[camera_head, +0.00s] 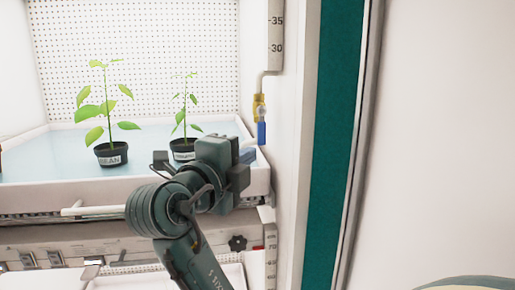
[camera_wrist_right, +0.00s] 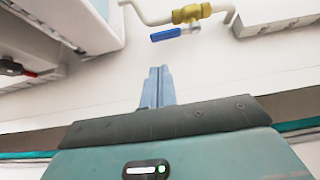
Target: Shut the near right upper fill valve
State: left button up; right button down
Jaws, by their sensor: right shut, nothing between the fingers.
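The upper fill valve has a brass body (camera_head: 259,106) on a pale pipe at the right inner wall of the chamber. Its blue lever (camera_head: 262,133) hangs down, in line with the pipe. In the right wrist view the brass body (camera_wrist_right: 191,13) is at the top, and the blue lever (camera_wrist_right: 166,34) lies roughly parallel to the pipe, beyond the fingertips. My right gripper (camera_head: 247,156) is just below and left of the lever in the head view. Its fingers (camera_wrist_right: 157,73) are shut and empty, with a visible gap to the lever. My left gripper is not in view.
A white tray (camera_head: 257,181) of bluish water holds two potted plants (camera_head: 111,154) (camera_head: 183,149) left of my right gripper. A black knob (camera_head: 237,243) sits below. The chamber's door frame with a teal strip (camera_head: 334,130) stands to the right. A red-handled part (camera_wrist_right: 14,69) shows in the wrist view.

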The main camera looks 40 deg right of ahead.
aim_at(262, 126)
jog(key=p+x, duration=0.3)
jog(key=x, duration=0.6)
jog(key=shift+d, duration=0.1)
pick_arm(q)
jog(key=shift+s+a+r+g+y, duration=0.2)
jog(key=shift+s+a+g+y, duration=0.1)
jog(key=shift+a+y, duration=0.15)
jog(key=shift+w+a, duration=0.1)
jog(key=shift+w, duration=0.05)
pick_arm(e)
jog(key=shift+w+f, duration=0.1)
jog(key=shift+w, duration=0.05)
